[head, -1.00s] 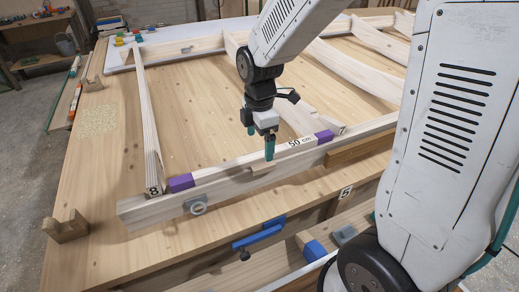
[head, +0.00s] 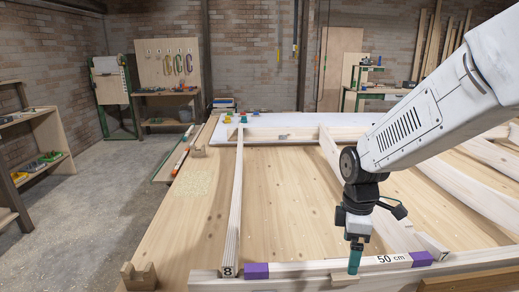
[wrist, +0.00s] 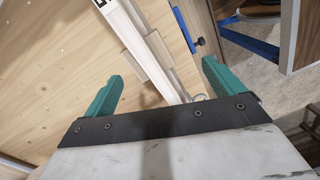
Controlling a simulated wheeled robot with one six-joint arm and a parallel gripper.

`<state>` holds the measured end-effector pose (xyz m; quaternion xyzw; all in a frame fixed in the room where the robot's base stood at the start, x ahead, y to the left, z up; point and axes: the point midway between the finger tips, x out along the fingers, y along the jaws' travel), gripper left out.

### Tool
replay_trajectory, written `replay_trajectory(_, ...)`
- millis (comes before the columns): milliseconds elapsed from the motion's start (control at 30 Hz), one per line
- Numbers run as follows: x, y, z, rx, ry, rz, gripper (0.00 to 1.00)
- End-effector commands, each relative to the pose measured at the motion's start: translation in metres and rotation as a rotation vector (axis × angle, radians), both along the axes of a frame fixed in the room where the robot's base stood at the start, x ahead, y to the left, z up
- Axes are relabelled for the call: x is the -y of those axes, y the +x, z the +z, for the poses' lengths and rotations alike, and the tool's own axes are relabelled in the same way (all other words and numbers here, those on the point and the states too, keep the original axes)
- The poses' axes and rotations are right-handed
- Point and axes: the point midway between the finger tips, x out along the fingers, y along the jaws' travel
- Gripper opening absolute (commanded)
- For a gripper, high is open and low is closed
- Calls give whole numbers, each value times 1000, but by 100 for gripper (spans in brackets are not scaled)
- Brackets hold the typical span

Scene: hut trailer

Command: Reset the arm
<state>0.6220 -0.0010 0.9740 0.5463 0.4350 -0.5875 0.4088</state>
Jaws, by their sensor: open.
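My gripper (head: 355,260) hangs on the arm at the right, just above the front wooden beam (head: 300,272) of the frame on the workbench. In the wrist view, the two green fingers of my gripper (wrist: 162,72) stand wide apart with nothing held between them. The pale beam (wrist: 138,40) runs below them, with a small wooden piece (wrist: 160,48) beside it. In the head view this small piece (head: 345,281) lies at the beam, right under the fingertips. Whether the fingers touch anything is unclear.
The beam carries purple blocks (head: 256,271) and a "50 cm" label (head: 392,259). Long rails and curved timbers cross the workbench (head: 195,225). A notched wooden block (head: 140,275) stands at the front left corner. Open floor (head: 100,220) lies left, with shelves (head: 28,165) beyond.

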Motion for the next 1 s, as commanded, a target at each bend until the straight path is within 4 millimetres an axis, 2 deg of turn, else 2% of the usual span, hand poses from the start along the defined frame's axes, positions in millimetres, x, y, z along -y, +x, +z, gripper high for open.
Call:
replay_trajectory(167,6,-44,23,-48,-40,-388,93)
replay_trajectory(300,13,-87,53,-44,-71,-722,93)
replay_trajectory(533,23,-157,93,14,-73,-1152,93)
replay_trajectory(600,25,-174,102,40,-59,-1228,93)
replay_trajectory(733,28,-194,113,95,-19,-1274,93)
replay_trajectory(1000,30,-203,125,164,32,-1283,93)
